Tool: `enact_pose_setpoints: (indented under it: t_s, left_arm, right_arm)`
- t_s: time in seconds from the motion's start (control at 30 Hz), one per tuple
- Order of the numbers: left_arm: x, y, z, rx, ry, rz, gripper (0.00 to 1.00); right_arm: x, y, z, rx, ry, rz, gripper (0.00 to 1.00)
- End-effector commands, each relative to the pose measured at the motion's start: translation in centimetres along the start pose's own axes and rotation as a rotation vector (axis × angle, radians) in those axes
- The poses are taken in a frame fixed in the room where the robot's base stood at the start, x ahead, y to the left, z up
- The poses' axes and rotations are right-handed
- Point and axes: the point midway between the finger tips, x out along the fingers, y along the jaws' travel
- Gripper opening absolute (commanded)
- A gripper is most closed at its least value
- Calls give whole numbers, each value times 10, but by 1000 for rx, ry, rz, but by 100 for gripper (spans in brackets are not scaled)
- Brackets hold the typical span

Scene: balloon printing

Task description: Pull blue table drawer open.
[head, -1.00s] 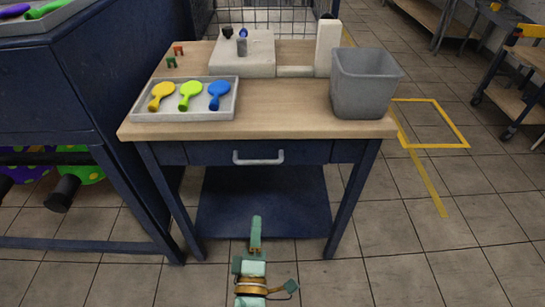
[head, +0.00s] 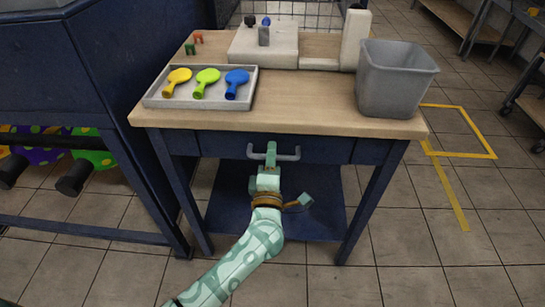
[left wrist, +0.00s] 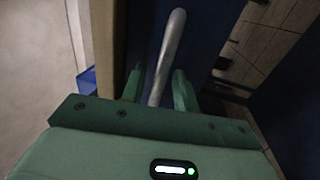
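The blue table drawer (head: 330,151) is shut, flush under the wooden tabletop. Its grey bar handle (head: 289,154) runs across the front and also shows in the left wrist view (left wrist: 168,52). My left gripper (head: 271,150) is at the left-middle part of the handle. In the left wrist view the fingers of my left gripper (left wrist: 157,88) stand apart, one on each side of the bar, with a visible gap on both sides. The gripper hides part of the handle in the head view. My right gripper is not in view.
On the tabletop (head: 310,117) stand a grey tray (head: 150,102) with yellow, green and blue balloons, a grey bin (head: 396,85) and a white device (head: 262,45). A large blue bench (head: 75,85) stands close on the left. Floor in front is clear.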

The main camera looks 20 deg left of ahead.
Motion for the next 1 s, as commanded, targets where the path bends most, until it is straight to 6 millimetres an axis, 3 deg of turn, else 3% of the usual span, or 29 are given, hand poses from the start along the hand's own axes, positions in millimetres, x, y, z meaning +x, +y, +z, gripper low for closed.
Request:
enact_pose_setpoints:
  t_s: [0.27,0.4,0.77,0.9,1.0]
  left_arm:
    - [2,0,0,0,0,0,30]
    - [2,0,0,0,0,0,0]
    - [-8,4,0,1,0,-1,0]
    - [-29,9,0,0,-1,-2,0]
    - [-50,14,0,1,-1,-1,0]
  right_arm:
    - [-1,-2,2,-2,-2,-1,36]
    - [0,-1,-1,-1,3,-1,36]
    - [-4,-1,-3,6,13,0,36]
    - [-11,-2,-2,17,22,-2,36]
    - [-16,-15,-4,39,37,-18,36]
